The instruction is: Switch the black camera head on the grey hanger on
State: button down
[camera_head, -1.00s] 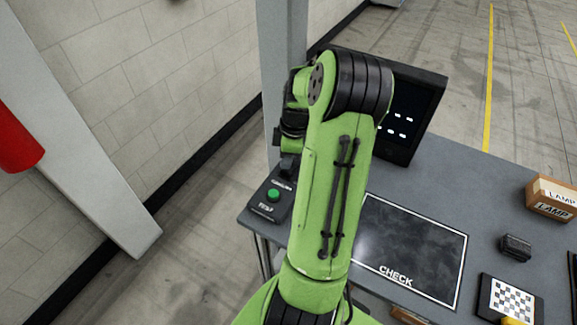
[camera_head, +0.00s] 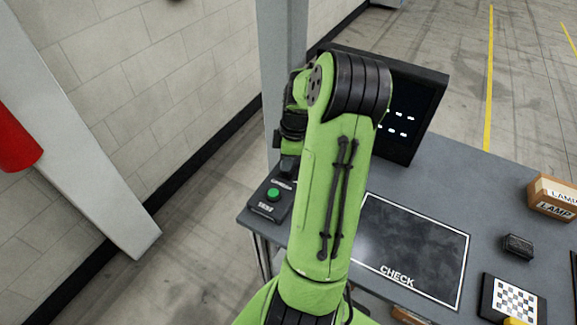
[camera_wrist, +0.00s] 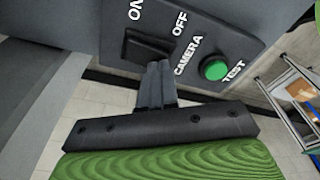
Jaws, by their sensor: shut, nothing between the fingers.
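A dark control box (camera_head: 268,207) sits at the table's left corner. In the wrist view its panel (camera_wrist: 215,42) carries a black rocker switch (camera_wrist: 148,46) between the ON and OFF labels, marked CAMERA. A green button (camera_wrist: 214,68) marked TEST is beside it. My gripper (camera_wrist: 158,68) is shut and empty, its fingertips at the switch's lower edge. I cannot tell whether they touch it, or which way the rocker is set. In the head view my gripper (camera_head: 288,167) is over the box's far end, partly hidden by my arm. I cannot make out the camera head or its hanger.
A dark screen (camera_head: 408,115) stands behind my arm. The table holds a CHECK plate (camera_head: 410,250), a LAMP box (camera_head: 552,197), a small black block (camera_head: 517,246) and a checkered board (camera_head: 512,300). A grey post (camera_head: 284,60) rises behind the table.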

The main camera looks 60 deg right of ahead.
jog(key=shift+f+b, duration=0.3)
jog(key=shift+f, duration=0.1)
notch_tip(320, 180, up, 7)
jog(key=p, duration=0.6)
jog(key=shift+r, duration=0.15)
dwell(0.4)
